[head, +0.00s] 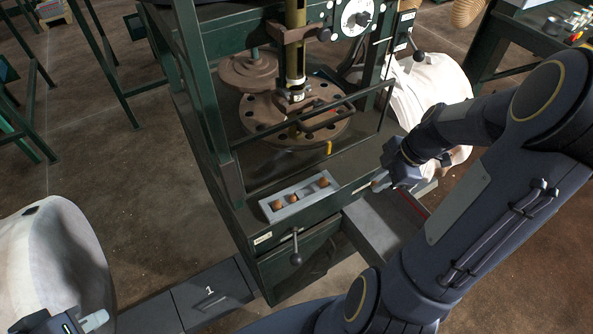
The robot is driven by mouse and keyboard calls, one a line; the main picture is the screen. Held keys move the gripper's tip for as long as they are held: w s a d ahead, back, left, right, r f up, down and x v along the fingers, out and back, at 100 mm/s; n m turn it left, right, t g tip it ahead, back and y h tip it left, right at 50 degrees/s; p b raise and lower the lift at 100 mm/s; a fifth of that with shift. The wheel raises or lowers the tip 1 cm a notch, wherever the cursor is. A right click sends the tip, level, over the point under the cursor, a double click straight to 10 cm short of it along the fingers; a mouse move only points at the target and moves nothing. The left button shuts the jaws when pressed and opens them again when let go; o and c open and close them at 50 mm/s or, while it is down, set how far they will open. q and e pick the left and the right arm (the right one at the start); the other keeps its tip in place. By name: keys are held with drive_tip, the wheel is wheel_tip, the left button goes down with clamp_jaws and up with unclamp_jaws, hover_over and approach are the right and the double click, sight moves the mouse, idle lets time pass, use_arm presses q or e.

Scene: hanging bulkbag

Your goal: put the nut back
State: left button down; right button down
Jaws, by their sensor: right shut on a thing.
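A small grey tray (300,197) lies on the green bench's front ledge. Brown nuts sit in it, two toward the left (285,202) and one toward the right (323,182), with a gap between them. My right gripper (379,183) is to the right of the tray, at the bench's right front, apart from the tray. It is shut on a small brownish nut (375,184), mostly hidden by the fingers. My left gripper (92,321) is at the bottom left corner, far from the tray; its fingers are only partly in view.
Behind the tray stands a green machine with a brown round holed plate (294,118) and upright frame posts. White bulk bags stand at the left (50,255) and right (432,88). A grey box marked 1 (212,300) is on the floor.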

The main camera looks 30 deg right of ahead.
drive_tip(key=shift+w+a+r+n, duration=0.1)
drive_tip(key=shift+w+r+n, duration=0.05)
drive_tip(key=shift+r+n, duration=0.2)
drive_tip(key=w+a+p, duration=0.1)
drive_tip(key=w+a, duration=0.2)
drive_tip(key=a, duration=0.1)
drive_tip(key=w+a+p, duration=0.1)
drive_tip(key=w+a, duration=0.2)
drive_tip(key=a, duration=0.2)
drive_tip(key=w+a+p, duration=0.1)
drive_tip(key=w+a, duration=0.2)
drive_tip(key=a, duration=0.2)
drive_tip(key=shift+a+p, duration=0.2)
drive_tip(key=shift+p, duration=0.1)
drive_tip(key=shift+w+a, duration=0.1)
wheel_tip(320, 180, down, 4)
drive_tip(key=shift+r, duration=0.15)
drive_tip(key=c, duration=1.7)
unclamp_jaws()
